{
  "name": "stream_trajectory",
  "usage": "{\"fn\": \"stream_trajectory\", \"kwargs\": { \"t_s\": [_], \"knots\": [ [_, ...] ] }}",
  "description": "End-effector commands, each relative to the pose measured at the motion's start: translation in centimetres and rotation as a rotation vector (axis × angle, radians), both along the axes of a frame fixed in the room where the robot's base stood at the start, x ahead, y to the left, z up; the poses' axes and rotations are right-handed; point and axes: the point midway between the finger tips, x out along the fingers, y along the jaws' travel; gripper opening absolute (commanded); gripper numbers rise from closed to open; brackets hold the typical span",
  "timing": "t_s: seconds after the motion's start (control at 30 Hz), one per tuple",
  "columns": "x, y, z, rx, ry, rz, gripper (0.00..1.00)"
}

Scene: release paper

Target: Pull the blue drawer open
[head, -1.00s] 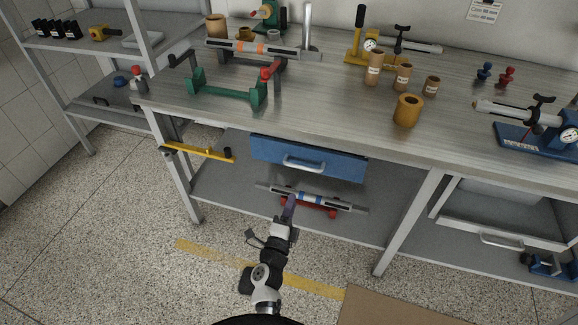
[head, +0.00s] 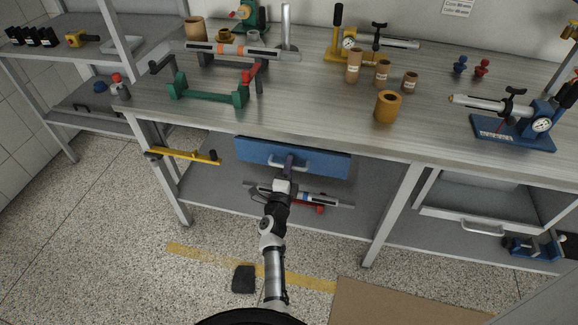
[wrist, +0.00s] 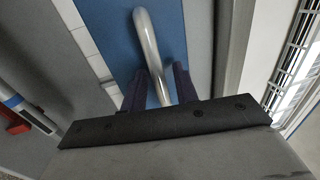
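The blue drawer (head: 330,163) hangs under the workbench top, and its blue front looks flush with the bench. Its silver handle (head: 300,167) is a curved bar across the front, partly hidden by my gripper (head: 289,163) in the head view. In the wrist view the handle (wrist: 149,45) runs down between the two dark fingers of my gripper (wrist: 160,88). The fingers are apart, one on each side of the bar, with narrow gaps that suggest they are not clamped on it. The blue front (wrist: 115,30) shows behind the handle.
The workbench top (head: 300,115) carries tools and brown containers. A grey tool with red supports (head: 320,208) lies on the lower shelf under the drawer. A yellow bar (head: 185,155) sticks out at the left. The floor in front is mostly clear.

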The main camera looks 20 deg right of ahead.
Motion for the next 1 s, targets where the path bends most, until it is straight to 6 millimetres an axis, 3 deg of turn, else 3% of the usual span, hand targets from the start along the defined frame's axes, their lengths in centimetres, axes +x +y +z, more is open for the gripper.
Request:
{"fn": "stream_trajectory", "kwargs": {
  "t_s": [0.23,0.47,1.0],
  "knots": [
    [0.07,-0.04,0.01,0.000,0.000,0.000,0.30],
    [0.06,-0.04,0.02,-0.001,0.001,0.000,0.01],
    [-0.34,0.25,-0.01,-0.001,0.001,0.000,0.00]
  ]
}}
